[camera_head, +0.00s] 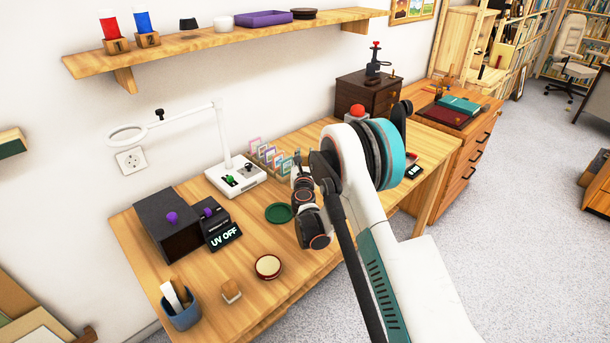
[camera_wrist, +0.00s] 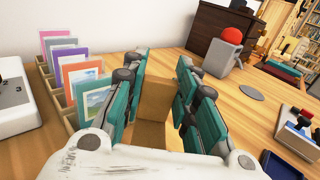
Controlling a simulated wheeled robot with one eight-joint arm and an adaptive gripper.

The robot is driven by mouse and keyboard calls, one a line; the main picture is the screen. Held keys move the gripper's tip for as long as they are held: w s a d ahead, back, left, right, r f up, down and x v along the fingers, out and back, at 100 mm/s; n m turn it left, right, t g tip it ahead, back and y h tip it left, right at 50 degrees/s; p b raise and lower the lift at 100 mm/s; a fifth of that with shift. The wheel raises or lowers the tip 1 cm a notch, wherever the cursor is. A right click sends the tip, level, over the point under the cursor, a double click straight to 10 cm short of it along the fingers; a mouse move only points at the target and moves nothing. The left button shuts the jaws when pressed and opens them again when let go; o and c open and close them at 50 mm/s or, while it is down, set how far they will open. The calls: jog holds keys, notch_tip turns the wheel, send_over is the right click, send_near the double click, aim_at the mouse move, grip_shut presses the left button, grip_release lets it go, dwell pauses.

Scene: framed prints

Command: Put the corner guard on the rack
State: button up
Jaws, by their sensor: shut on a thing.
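My gripper (camera_wrist: 163,78) has teal finger pads and is shut on a tan, cardboard-like piece, which looks like the corner guard (camera_wrist: 154,100). The piece stands between the pads in the wrist view, and its lower part is hidden by my gripper's body. My gripper is apart from the rack. In the head view my arm hides the held piece, and the prints (camera_head: 273,157) show just left of my arm.
A white lamp base (camera_head: 236,176) stands left of the rack. A dark UV box (camera_head: 167,226), green disc (camera_head: 279,213), round tin (camera_head: 268,267) and blue cup (camera_head: 181,312) are on the bench. A grey block with a red button (camera_wrist: 222,55) stands at the back right.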

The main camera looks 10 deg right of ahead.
jog(key=shift+f+b, duration=0.85)
jog(key=shift+f, duration=1.85)
jog(key=shift+f, duration=0.1)
jog(key=o, duration=0.9)
jog(key=shift+c, duration=0.2)
